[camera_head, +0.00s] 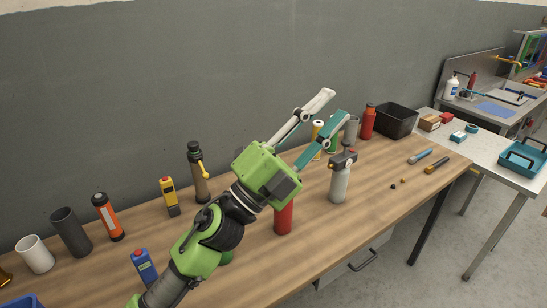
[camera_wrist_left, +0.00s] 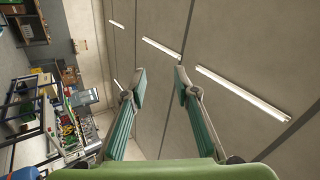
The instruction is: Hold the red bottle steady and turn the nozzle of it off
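A red bottle (camera_head: 284,217) stands upright on the wooden table, its upper part hidden behind my left gripper, so I cannot see a nozzle on it. Another red bottle (camera_head: 368,122) stands farther back, next to a black bin. My left gripper (camera_head: 334,105) is in front of and above the nearer red bottle. Its two fingers are spread apart with nothing between them, pointing up and to the right. In the left wrist view the open fingers (camera_wrist_left: 160,76) face bare panels and lights. My right gripper is in neither view.
A grey spray bottle (camera_head: 340,180) stands just right of the nearer red bottle. A brown bottle (camera_head: 198,172), a yellow device (camera_head: 169,196), and an orange flashlight (camera_head: 108,217) stand left. The black bin (camera_head: 396,119) is at the back right.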

